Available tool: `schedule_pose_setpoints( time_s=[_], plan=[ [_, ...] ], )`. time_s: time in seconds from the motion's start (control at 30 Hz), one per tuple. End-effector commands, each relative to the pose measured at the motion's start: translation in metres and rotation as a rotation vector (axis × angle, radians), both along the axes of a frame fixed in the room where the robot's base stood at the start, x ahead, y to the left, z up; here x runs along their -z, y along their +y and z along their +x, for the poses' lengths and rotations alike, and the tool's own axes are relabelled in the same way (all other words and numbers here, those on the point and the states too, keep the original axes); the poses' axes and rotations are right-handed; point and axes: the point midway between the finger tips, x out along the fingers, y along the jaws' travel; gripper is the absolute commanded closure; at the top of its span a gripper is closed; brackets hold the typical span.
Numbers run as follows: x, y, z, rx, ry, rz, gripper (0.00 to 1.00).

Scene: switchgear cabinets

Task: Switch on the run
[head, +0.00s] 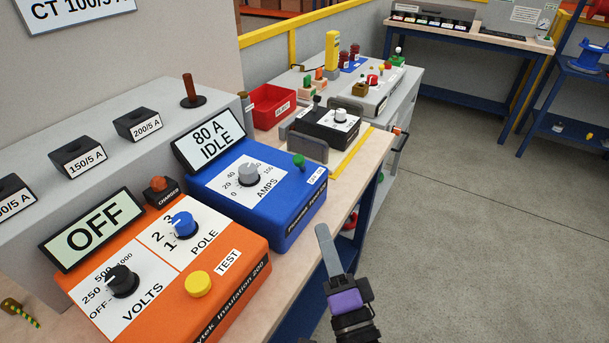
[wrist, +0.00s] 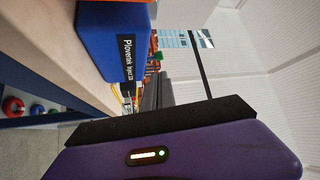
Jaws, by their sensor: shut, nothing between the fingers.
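The blue unit (head: 290,215) on the bench has a display (head: 211,140) reading "80 A IDLE". Its AMPS dial (head: 249,174) has a grey knob. A small green switch (head: 299,160) stands on its top right beside a white label (head: 317,176) too small to read surely. The blue unit's end also shows in the wrist view (wrist: 112,40). My gripper (head: 324,232) is shut and empty, in front of the bench edge, to the right of and below the blue unit, apart from the switch. Its purple body fills the bottom of the wrist view.
An orange tester (head: 230,270) with an OFF display, knobs and a yellow TEST button stands at left. Behind the blue unit are a red bin (head: 270,106), a black-topped device (head: 330,125) and a grey panel (head: 385,92). The floor at right is clear.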

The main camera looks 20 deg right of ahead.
Motion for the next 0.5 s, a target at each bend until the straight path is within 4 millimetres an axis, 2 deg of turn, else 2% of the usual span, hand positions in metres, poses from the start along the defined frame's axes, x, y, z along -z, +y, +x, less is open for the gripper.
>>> schedule_pose_setpoints(
  time_s=[0.17, 0.27, 0.5],
  plan=[
    [-0.003, -0.001, 0.007, 0.001, -0.001, -0.002, 1.0],
    [-0.008, -0.003, 0.019, 0.001, -0.002, -0.002, 1.0],
    [-0.021, -0.008, 0.064, 0.002, -0.002, -0.002, 1.0]
  ],
)
